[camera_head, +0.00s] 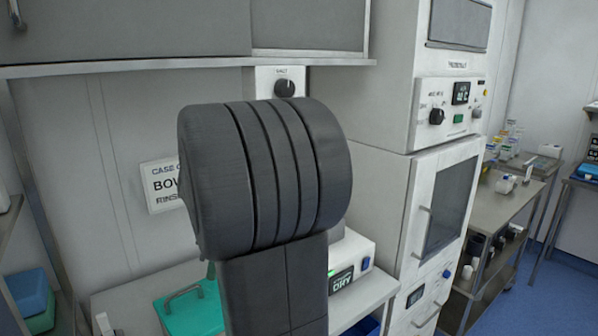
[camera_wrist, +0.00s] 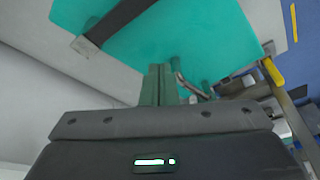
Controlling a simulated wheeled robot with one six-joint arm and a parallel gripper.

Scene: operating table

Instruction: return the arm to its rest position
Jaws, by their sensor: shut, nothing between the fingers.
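My arm's thick dark links (camera_head: 270,190) fill the middle of the head view, and they hide my gripper there. In the wrist view my gripper (camera_wrist: 160,72) points up the picture from its dark body, with its narrow greenish fingers together and nothing between them. A teal surface (camera_wrist: 185,38) lies beyond the fingertips in that view; I cannot tell the distance between them.
A teal case with a handle (camera_head: 190,312) sits on the counter (camera_head: 130,292) behind my arm. A white device with a display (camera_head: 355,265) stands to its right. A tall white cabinet (camera_head: 385,190) and a metal cart (camera_head: 508,215) stand further right. Blue floor shows at right.

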